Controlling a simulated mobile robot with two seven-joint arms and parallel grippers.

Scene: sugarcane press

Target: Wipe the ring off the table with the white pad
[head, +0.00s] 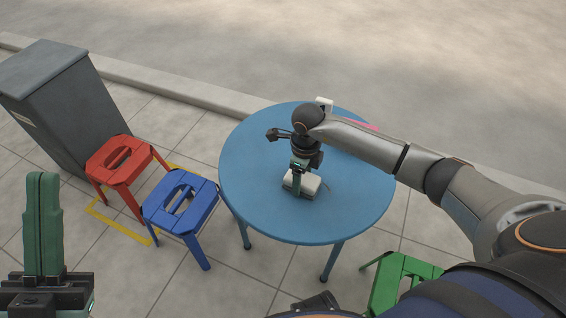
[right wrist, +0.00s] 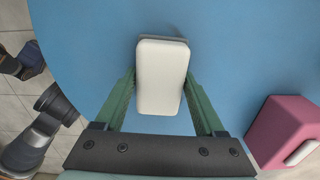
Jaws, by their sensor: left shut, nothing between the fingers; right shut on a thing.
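The white pad (head: 311,187) is on or just above the blue round table (head: 250,180), near its middle. My right gripper (head: 299,170) reaches down over it and is shut on it. In the right wrist view the pad (right wrist: 161,75) sits between the green fingers, above the blue tabletop (right wrist: 85,55). I cannot tell whether it touches the table. A faint dark mark shows just right of the pad in the head view; I cannot make out a whole ring. My left gripper (head: 43,225) is shut and empty, upright at the lower left, away from the table.
A pink box (right wrist: 285,130) stands on the table to the right in the right wrist view; my right arm mostly hides it in the head view. Red (head: 118,160), blue (head: 180,205) and green (head: 398,280) stools stand around. A grey bin (head: 60,105) is at left. The table's left side is clear.

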